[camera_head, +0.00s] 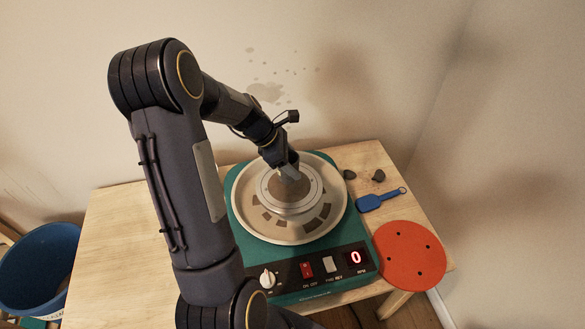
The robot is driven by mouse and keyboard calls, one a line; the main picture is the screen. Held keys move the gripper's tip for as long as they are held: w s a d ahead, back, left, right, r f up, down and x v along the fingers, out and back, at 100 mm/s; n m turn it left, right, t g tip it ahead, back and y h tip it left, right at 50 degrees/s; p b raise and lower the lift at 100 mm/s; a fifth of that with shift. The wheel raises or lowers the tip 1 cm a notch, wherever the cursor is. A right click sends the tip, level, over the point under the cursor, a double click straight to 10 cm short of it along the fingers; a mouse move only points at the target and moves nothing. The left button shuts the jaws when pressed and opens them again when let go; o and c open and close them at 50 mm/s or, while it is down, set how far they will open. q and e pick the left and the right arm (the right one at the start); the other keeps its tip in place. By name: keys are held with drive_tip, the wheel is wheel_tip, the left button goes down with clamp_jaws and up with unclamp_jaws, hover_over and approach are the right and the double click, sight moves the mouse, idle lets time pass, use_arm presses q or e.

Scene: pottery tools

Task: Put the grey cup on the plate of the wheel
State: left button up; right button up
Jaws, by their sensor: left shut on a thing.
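The teal pottery wheel (240,246) stands on the wooden table. Its round light grey plate (316,191) is in the middle of a pale splash pan. The grey cup (289,188), brownish grey in this light, is over the middle of the plate. My left gripper (287,170) is above the plate and shut on the cup. The gripper and wrist hide part of the cup. I cannot tell whether the cup's base touches the plate. My right gripper is not in view.
An orange-red round disc with holes (410,256) lies right of the wheel, partly over the table's edge. A blue tool (380,199) and small dark lumps (378,176) lie behind it. A blue bucket (40,268) stands at the left. The table's left part is clear.

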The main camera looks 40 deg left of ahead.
use_arm(q)
drive_tip(key=shift+f, duration=1.6)
drive_tip(key=shift+f, duration=0.2)
drive_tip(key=o, duration=1.1)
